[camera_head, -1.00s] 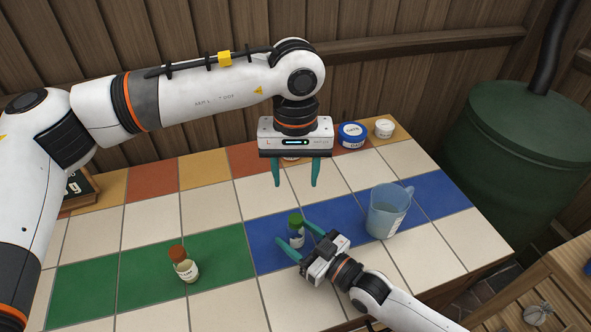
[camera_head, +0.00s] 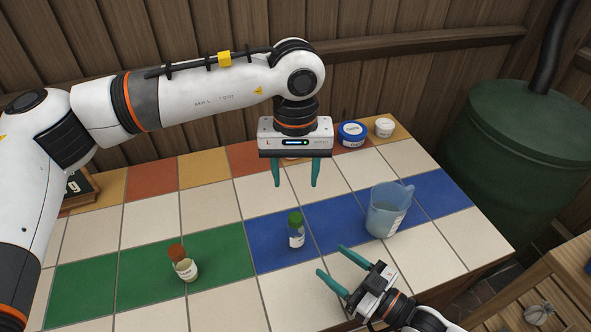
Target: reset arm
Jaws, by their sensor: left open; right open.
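My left gripper (camera_head: 296,176) hangs above the back middle of the tiled table with its teal fingers pointing down, open and empty. My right gripper (camera_head: 333,268) is low over the front right of the table, open and empty, its fingers pointing to the left. A small green-capped bottle (camera_head: 296,231) stands upright on the blue tiles, up and left of my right gripper and apart from it.
A blue measuring jug (camera_head: 384,212) stands near my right gripper. An orange-capped bottle (camera_head: 184,263) stands on the green tiles. A blue tub (camera_head: 352,134) and a white jar (camera_head: 384,128) sit at the back. A green barrel (camera_head: 520,160) stands right of the table (camera_head: 210,205).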

